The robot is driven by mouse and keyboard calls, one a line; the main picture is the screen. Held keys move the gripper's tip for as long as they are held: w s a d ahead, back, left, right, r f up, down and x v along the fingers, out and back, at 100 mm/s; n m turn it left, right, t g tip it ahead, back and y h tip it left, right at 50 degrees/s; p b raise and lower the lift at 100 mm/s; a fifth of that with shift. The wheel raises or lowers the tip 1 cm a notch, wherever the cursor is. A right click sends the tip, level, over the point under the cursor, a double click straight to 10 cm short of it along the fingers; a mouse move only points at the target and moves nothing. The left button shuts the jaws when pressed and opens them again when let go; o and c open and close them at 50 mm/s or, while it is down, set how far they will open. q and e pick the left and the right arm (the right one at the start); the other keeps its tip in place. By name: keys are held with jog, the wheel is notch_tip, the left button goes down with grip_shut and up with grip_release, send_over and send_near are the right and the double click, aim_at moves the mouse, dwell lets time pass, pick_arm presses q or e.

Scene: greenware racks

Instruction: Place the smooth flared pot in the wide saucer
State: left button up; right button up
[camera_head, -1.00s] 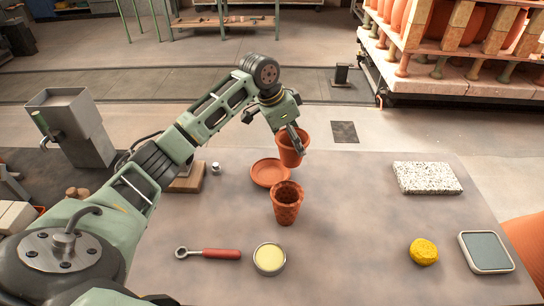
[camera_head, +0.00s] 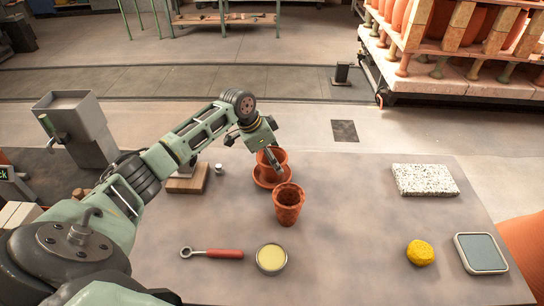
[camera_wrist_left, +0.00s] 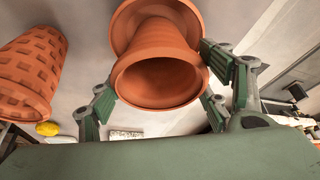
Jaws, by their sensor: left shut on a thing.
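The smooth flared pot (camera_head: 270,158) is terracotta and stands roughly upright over the wide saucer (camera_head: 266,184). My left gripper (camera_head: 277,164) is shut on the pot's side. In the left wrist view the pot (camera_wrist_left: 158,50) sits between the two fingers, its round opening toward the camera, with part of the saucer (camera_wrist_left: 124,22) behind it. I cannot tell whether the pot's base touches the saucer. A second, textured pot (camera_head: 289,206) stands just in front of the saucer; it also shows at the left of the left wrist view (camera_wrist_left: 30,75). My right gripper is not in view.
A red-handled tool (camera_head: 218,253), a tin of pale yellow stuff (camera_head: 271,258), a yellow sponge (camera_head: 421,252), a grey-topped tray (camera_head: 481,253) and a speckled slab (camera_head: 425,180) lie on the table.

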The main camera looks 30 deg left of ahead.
pick_arm(q)
jog(key=shift+f, duration=0.1)
jog(key=o, duration=1.4)
jog(key=shift+o, duration=0.7)
jog(key=shift+r, duration=0.3)
jog(key=b+v, duration=0.2)
jog(key=v, duration=0.9)
jog(key=shift+s+r, duration=0.2)
jog(key=shift+r, duration=0.1)
jog(key=shift+a, duration=0.1)
